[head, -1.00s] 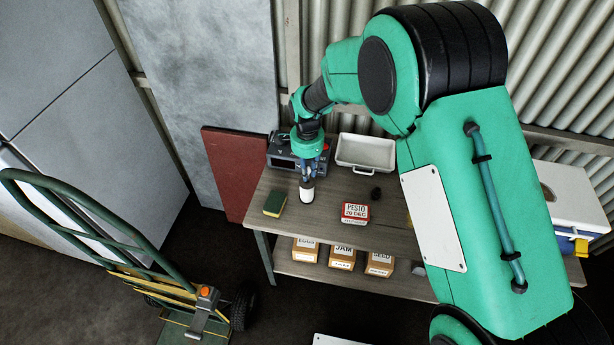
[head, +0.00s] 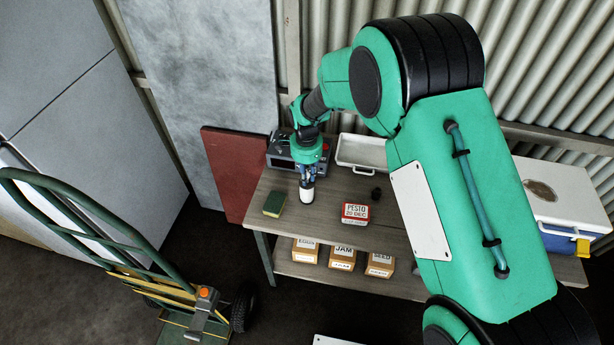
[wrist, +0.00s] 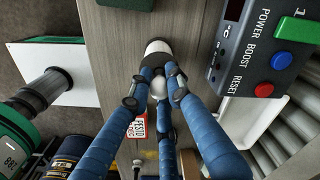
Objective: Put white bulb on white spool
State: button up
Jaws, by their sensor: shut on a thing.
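My gripper (wrist: 157,85) is shut on the white bulb (wrist: 158,90), a small pale rounded thing between its blue fingers in the wrist view. The fingers hide much of the bulb. The white spool (wrist: 157,47) stands on the bench just beyond the fingertips, its pale rim showing. In the head view my gripper (head: 307,179) is low over the bench, right at the top of the white spool (head: 307,194). The bulb cannot be made out there. I cannot tell whether bulb and spool touch.
A green and yellow sponge (head: 274,204) lies left of the spool on the bench (head: 325,222). A red-and-white pesto tin (head: 355,213) and a small dark object (head: 376,193) are to the right. A grey device with buttons (head: 283,152) and a white tray (head: 362,152) stand behind.

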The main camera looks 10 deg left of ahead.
jog(key=shift+f, duration=0.1)
jog(key=o, duration=0.8)
jog(key=shift+c, duration=0.2)
notch_tip(320, 180, up, 12)
jog(key=shift+s+r+p, duration=0.1)
jog(key=shift+p, duration=0.6)
dwell(0.3)
